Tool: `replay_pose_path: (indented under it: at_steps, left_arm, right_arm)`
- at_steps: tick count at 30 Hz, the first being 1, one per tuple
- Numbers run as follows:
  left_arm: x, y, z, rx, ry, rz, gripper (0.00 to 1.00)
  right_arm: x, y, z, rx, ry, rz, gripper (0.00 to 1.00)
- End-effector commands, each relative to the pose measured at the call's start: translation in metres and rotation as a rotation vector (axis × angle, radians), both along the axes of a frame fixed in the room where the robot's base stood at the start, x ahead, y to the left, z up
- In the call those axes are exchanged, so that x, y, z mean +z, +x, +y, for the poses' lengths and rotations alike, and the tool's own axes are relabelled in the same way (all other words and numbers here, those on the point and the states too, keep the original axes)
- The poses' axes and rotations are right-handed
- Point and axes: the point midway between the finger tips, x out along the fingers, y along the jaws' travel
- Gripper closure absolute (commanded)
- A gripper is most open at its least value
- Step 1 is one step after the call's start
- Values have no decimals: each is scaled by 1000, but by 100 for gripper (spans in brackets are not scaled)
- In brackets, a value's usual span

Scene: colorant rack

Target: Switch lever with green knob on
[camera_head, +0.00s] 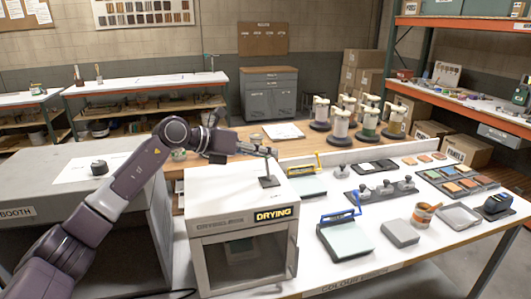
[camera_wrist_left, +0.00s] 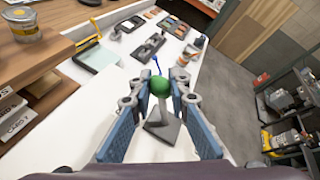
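The lever has a round green knob (camera_wrist_left: 159,86) and a grey square base plate (camera_wrist_left: 163,133), both clear in the left wrist view. In the head view the lever's base plate (camera_head: 269,182) sits on top of the white drying cabinet (camera_head: 215,197), and its thin post rises toward my left gripper (camera_head: 266,151). The green knob cannot be made out there. In the left wrist view my left gripper (camera_wrist_left: 163,95) is open, with its blue-grey fingers parted and the knob between them in the picture. I see a gap on either side; contact cannot be confirmed. My right gripper is not in view.
A white worktable right of the cabinet holds blue-handled (camera_head: 340,216) and yellow-handled (camera_head: 318,162) tools, trays and a paint tin (camera_head: 422,215). Several white dispensers (camera_head: 341,122) stand behind. A grey booth (camera_head: 90,220) stands at the left. The cabinet top around the base plate is mostly clear.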

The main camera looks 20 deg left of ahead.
Motion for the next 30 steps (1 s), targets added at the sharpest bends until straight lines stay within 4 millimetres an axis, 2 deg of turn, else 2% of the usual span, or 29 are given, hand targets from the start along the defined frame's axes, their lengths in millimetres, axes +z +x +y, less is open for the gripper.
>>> replay_pose_path:
  at_steps: [1,5,13,17,30]
  left_arm:
    - [3,1,1,3,-2,-5,80]
    - [2,1,1,2,-1,-3,66]
    - [1,0,1,1,0,-2,66]
    - [4,-6,7,2,0,-3,66]
    - [38,-64,61,4,2,-2,66]
  right_arm:
    - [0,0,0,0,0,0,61]
    - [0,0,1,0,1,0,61]
    - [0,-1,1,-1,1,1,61]
    - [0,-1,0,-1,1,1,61]
    - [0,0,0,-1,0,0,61]
